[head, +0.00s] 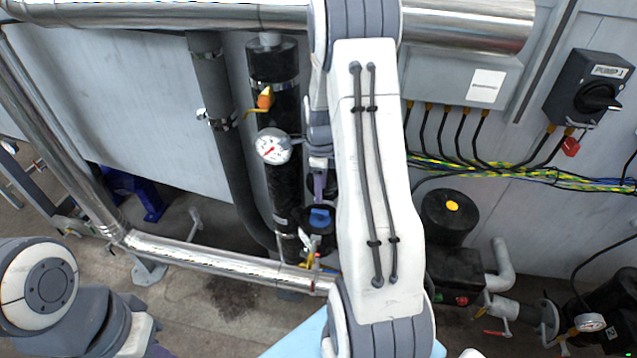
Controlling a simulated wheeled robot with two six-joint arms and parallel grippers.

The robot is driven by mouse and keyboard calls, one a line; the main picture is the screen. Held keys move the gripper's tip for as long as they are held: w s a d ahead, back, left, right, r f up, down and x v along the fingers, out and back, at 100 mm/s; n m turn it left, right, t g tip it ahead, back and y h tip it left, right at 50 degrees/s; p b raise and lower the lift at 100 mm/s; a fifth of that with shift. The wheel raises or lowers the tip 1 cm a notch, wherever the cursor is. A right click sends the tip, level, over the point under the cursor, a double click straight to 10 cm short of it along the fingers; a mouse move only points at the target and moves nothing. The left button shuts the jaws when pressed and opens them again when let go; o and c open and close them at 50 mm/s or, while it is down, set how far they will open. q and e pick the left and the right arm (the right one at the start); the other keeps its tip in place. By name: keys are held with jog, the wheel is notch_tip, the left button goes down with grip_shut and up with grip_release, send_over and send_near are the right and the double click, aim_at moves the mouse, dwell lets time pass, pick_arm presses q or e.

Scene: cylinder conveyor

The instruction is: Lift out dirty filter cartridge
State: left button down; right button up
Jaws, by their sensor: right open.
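My right arm runs down the middle of the head view and hides much of what is behind it. My right gripper (319,188) points down just left of that arm, partly hidden, and is open. Below its fingers is a dark housing with a blue part (320,217) on top. The fingers seem apart from the blue part, but I cannot tell the exact gap. I cannot make out the dirty filter cartridge clearly; the housing or my arm may hide it. Of my left arm only links show at the lower left; its gripper is out of view.
A black vertical pipe with a pressure gauge (272,147) and an orange-handled valve (265,98) stands close left of my gripper. A silver pipe (220,258) crosses below. A black pump (449,217) and a switch box (590,88) are at the right.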

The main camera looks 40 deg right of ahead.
aim_at(320, 211)
notch_tip(320, 211, down, 10)
jog(key=shift+a+r+p, duration=0.1)
jog(key=shift+p, duration=1.1)
grip_shut()
dwell(0.8)
